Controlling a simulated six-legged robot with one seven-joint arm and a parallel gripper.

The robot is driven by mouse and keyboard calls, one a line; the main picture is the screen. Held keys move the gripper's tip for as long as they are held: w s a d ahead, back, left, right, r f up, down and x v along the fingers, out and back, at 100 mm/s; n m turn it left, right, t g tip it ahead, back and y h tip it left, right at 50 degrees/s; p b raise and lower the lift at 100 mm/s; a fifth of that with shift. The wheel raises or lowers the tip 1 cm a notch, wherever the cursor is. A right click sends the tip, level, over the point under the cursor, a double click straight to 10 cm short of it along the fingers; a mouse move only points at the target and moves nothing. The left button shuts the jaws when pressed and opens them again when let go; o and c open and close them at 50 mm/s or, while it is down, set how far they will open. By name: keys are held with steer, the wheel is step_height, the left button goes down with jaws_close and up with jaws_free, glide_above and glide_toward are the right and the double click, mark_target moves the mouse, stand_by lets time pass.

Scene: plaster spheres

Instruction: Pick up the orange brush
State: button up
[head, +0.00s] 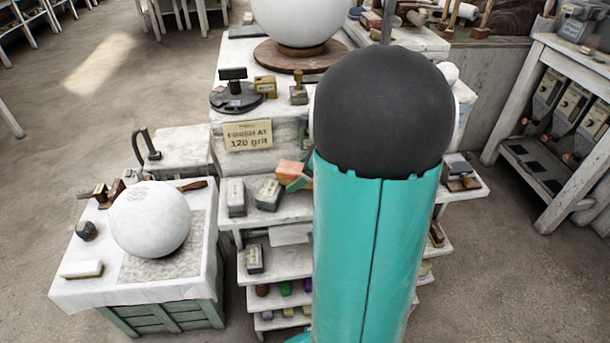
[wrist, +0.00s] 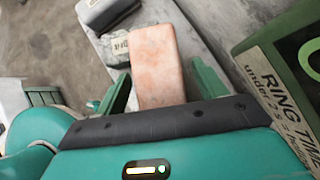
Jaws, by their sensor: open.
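The orange brush (wrist: 155,55) is a pale orange block. In the wrist view it lies between the two green fingers of my open gripper (wrist: 162,74), with a small gap showing on each side. In the head view the brush (head: 290,170) shows at the edge of the stepped stand, right beside my green gripper (head: 301,181). My own arm hides part of the gripper and the area to the right. I cannot tell whether the brush's underside touches the surface.
Grey blocks (head: 268,194) sit left of the brush on the white shelf. A sign reading "FINISH AT 120 grit" (head: 247,135) stands behind. A plaster sphere (head: 150,220) rests on the left table. A dark green ring-time sign (wrist: 285,75) stands close on the right.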

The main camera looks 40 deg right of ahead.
steer(key=c, duration=1.2)
